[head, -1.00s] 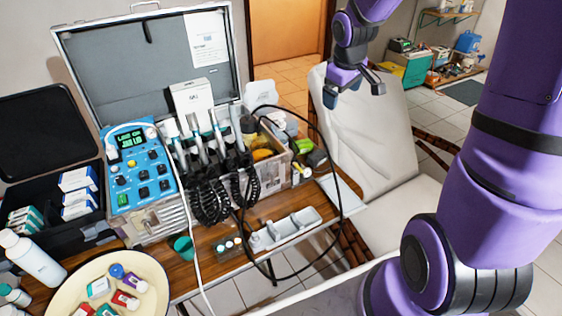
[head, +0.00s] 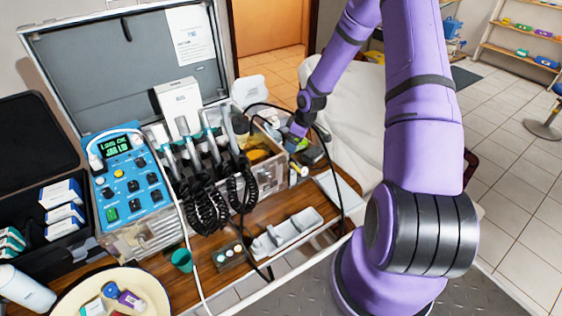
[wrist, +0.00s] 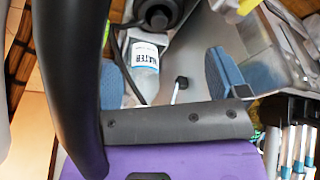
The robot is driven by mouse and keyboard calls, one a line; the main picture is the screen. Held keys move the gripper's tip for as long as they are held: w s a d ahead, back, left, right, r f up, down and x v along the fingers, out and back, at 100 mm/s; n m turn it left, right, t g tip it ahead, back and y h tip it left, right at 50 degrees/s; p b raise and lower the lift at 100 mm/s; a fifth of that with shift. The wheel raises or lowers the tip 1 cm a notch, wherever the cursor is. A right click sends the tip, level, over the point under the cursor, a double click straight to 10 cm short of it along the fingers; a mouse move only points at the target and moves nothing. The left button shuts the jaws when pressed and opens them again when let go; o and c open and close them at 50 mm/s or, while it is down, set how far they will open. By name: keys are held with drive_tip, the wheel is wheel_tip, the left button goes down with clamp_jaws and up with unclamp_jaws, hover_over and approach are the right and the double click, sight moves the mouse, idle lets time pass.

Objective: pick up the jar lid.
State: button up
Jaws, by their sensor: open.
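My gripper (wrist: 168,78) is open in the wrist view, its blue-padded fingers apart. A clear bottle with a white WATER label (wrist: 145,56) shows between and beyond the fingers, and I cannot tell how far off it is. A dark round cap-like piece (wrist: 158,12) is at the top edge, beyond the fingertips. I cannot tell whether it is the jar lid, and no other lid is clear. In the head view my gripper (head: 298,130) is small and partly hidden, low by the right end of the clear bin (head: 280,172).
An open case (head: 120,75) stands behind the blue control unit (head: 130,185). A black cable loops around the bin's right side.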

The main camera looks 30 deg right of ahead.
hover_over(289, 158)
drive_tip(key=s, duration=0.1)
wheel_tip(289, 158, down, 5)
drive_tip(key=shift+f, duration=0.1)
drive_tip(key=shift+d+x, duration=0.15)
drive_tip(key=shift+x, duration=1.3)
drive_tip(key=shift+d+x, duration=0.15)
drive_tip(key=shift+x, duration=1.3)
drive_tip(key=shift+s, duration=0.1)
drive_tip(key=c, duration=0.7)
drive_tip(key=shift+o, duration=0.2)
wheel_tip(289, 158, up, 18)
